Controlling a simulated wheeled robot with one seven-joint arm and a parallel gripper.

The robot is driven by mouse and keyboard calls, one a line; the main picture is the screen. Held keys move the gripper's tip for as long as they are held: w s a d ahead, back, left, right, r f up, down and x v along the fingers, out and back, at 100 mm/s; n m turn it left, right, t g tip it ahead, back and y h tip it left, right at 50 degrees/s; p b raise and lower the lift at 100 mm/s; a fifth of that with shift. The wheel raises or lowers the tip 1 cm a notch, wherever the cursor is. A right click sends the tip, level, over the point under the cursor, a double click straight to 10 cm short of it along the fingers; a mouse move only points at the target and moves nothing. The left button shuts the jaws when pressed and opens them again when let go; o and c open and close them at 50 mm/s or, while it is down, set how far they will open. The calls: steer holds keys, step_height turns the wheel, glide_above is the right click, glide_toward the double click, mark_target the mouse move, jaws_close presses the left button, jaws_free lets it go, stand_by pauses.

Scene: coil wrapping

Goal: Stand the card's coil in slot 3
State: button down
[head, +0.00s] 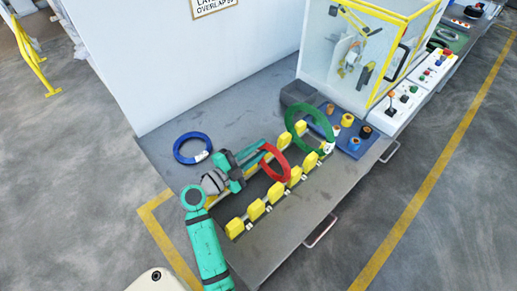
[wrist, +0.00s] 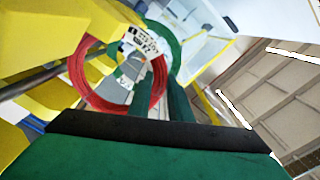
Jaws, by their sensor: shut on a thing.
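A red coil (head: 267,168) is upright, its lower part at the rack of yellow blocks (head: 275,192). My gripper (head: 263,151) is shut on the red coil's upper left side. In the wrist view the red coil (wrist: 78,75) shows a white printed label (wrist: 146,42), with yellow blocks close on the left. I cannot tell whether its bottom rests in a slot, or which slot it is at. A green coil (head: 290,122) stands upright at the rack's far end. A blue coil (head: 178,153) lies flat on the table. I cannot make out a card naming a coil.
The rack's near end, at lower left, holds no coil. A blue board (head: 345,140) with small spools lies beyond the green coil, beside a dark grey block (head: 297,93). A clear yellow-framed enclosure (head: 340,60) and a control panel stand behind. A white wall (head: 190,70) borders the table.

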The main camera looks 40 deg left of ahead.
steer(key=shift+f, duration=0.5)
stand_by(0.4)
steer(key=c, duration=1.5)
jaws_free()
steer(key=shift+c, duration=0.2)
steer(key=shift+s, duration=0.1)
steer(key=s, duration=1)
steer(key=shift+s+a, duration=0.3)
steer(key=shift+a, duration=0.15)
